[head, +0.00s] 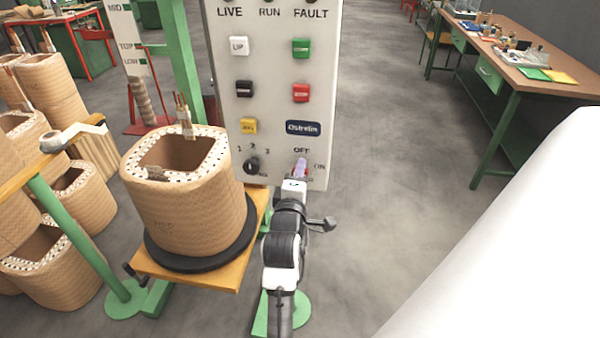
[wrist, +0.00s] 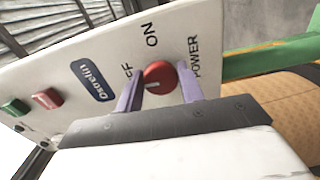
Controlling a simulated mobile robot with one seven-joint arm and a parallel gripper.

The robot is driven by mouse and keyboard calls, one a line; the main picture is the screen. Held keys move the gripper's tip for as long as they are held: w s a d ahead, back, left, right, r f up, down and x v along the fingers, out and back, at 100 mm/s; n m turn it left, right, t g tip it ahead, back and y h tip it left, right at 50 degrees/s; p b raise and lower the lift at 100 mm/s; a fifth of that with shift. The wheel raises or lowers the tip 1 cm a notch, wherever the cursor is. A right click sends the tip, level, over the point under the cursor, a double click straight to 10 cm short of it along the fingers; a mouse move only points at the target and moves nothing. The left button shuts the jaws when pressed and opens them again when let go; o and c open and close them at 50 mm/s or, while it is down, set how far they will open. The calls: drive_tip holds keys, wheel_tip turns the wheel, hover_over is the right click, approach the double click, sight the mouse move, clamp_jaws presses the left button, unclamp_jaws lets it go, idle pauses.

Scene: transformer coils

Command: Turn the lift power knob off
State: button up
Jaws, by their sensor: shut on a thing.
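The red round power knob (wrist: 158,78) sits on the white control panel (wrist: 115,60), with OFF, ON and POWER printed around it. My gripper (wrist: 160,82) has its two purple fingers on either side of the knob and is shut on it. A small pale mark shows on the knob's face, but I cannot tell clearly which label it points to. In the head view my gripper (head: 300,167) reaches the lower right of the panel (head: 270,75), below the OFF label. There the fingers mostly hide the knob.
A black selector knob (head: 252,166) marked 1, 2, 3 is left of my gripper. A coil (head: 190,215) stands on a black disc (head: 205,262) on the orange lift platform, close to my arm. A workbench (head: 535,75) is at the right; open floor lies between.

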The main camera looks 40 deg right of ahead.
drive_tip(key=shift+n, duration=0.3)
idle(0.4)
drive_tip(key=o, duration=1)
